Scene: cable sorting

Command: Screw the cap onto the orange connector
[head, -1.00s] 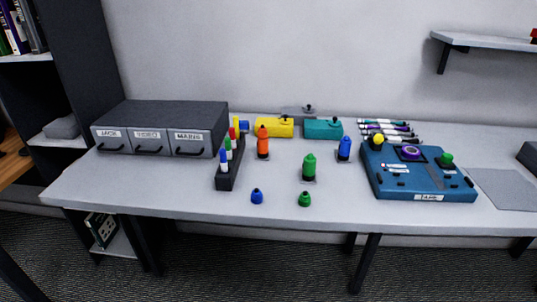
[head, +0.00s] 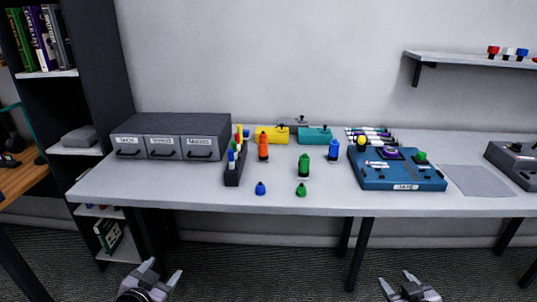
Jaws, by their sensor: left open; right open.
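The orange connector (head: 263,149) stands upright near the middle of the table, in front of the yellow box. Its top looks narrower, and I cannot tell whether a cap is on it. A small blue cap-like piece (head: 260,189) and a small green one (head: 301,190) stand near the front edge. No loose orange cap can be made out. My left gripper (head: 166,269) is open and empty, low in front of the table at the lower left. My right gripper (head: 396,280) is open and empty, low in front of the table at the lower right. Both are well apart from the connector.
A dark holder with colored pieces (head: 233,176) stands left of the connector. Green (head: 304,166) and blue (head: 333,150) connectors stand to its right. A drawer unit (head: 170,125) and a blue tape station (head: 400,181) flank them. The table's front strip (head: 215,200) is mostly clear.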

